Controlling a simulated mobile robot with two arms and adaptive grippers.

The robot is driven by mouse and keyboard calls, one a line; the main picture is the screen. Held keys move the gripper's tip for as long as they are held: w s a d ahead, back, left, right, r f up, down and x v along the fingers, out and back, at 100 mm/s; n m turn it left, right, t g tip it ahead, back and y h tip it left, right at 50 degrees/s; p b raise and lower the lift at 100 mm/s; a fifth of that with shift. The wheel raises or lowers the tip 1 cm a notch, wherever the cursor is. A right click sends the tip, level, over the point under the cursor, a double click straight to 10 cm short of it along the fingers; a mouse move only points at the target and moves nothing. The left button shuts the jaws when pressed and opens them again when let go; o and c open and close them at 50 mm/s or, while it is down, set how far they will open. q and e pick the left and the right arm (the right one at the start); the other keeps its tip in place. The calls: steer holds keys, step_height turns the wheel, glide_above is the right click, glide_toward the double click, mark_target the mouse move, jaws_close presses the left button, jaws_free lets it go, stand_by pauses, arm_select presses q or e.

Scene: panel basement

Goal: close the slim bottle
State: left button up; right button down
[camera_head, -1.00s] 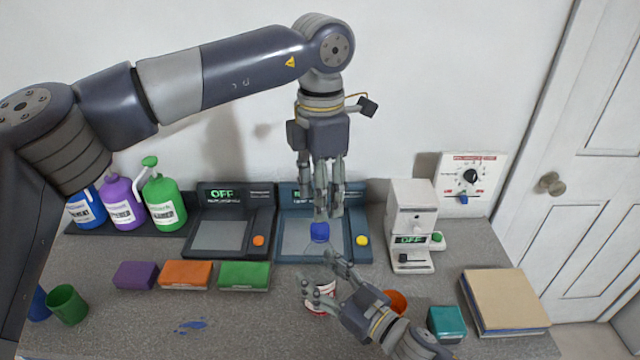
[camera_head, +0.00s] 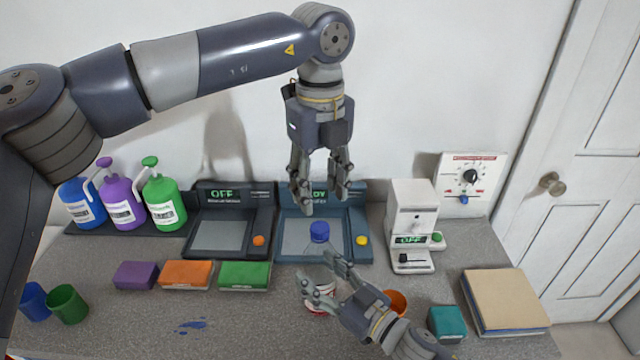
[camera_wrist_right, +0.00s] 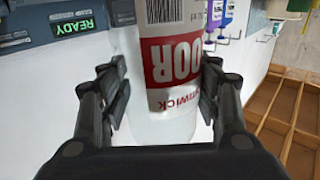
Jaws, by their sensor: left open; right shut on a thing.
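The slim bottle has a white and red label and a blue cap (camera_head: 319,231) on its top end. In the head view its lower body (camera_head: 321,299) shows partly behind my right gripper (camera_head: 318,274), which is shut around it. In the right wrist view the bottle (camera_wrist_right: 172,62) stands between both fingers of my right gripper (camera_wrist_right: 165,95), and its top is out of frame. My left gripper (camera_head: 324,201) is open and empty, with its fingertips above the cap and apart from it. How tightly the cap sits is not visible.
Two scales (camera_head: 232,230) stand behind, with a white device (camera_head: 412,225) to the right. Pump bottles (camera_head: 165,203) stand back left. Colored blocks (camera_head: 186,274), cups (camera_head: 68,305), an orange cup (camera_head: 395,301), a teal block (camera_head: 446,323) and a book stack (camera_head: 508,300) are around.

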mark_target(320, 227)
arm_select(q)
steer(key=shift+n, duration=1.3)
steer(key=shift+f, duration=3.95)
